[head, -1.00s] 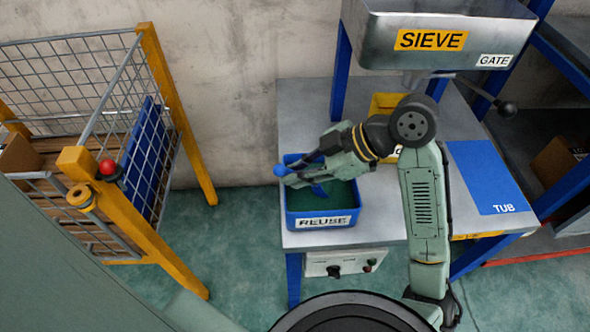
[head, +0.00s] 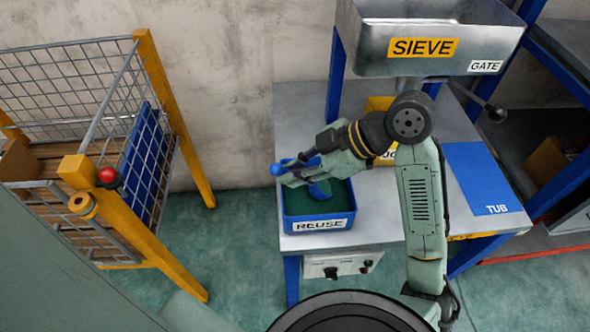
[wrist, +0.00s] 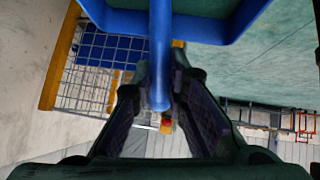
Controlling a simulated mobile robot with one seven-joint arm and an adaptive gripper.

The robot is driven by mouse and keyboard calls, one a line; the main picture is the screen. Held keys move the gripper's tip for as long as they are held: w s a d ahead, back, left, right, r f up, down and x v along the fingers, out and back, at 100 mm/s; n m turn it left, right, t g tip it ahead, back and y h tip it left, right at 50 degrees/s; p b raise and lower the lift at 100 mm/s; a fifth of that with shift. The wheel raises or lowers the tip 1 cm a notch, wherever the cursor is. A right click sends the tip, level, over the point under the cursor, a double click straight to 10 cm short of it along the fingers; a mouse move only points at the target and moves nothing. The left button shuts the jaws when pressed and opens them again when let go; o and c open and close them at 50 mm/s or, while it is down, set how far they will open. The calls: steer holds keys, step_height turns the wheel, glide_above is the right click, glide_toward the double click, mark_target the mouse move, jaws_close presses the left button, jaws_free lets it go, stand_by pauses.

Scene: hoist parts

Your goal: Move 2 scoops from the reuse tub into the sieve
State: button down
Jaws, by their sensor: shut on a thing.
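The blue reuse tub (head: 288,222), labelled REUSE, stands on the grey bench and holds dark green material (head: 305,208). My gripper (head: 291,172) is over the tub, shut on the handle of a blue scoop (head: 321,190). The scoop's bowl hangs at or just above the green material; I cannot tell whether it touches or holds any. In the wrist view the blue handle (wrist: 160,60) runs between my two fingers, and the tub's blue rim shows at the top. The steel sieve (head: 440,50) stands raised at the back right; its inside is mostly hidden.
A gate lever with a black knob (head: 496,114) sticks out below the sieve. A yellow container (head: 380,104) is partly hidden behind my arm. A blue TUB mat (head: 485,180) lies bare at right. A mesh cage (head: 70,100) stands left.

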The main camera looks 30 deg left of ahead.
step_height(320, 180, up, 7)
steer(key=p, duration=0.5)
steer(key=shift+r, duration=0.1)
stand_by(0.3)
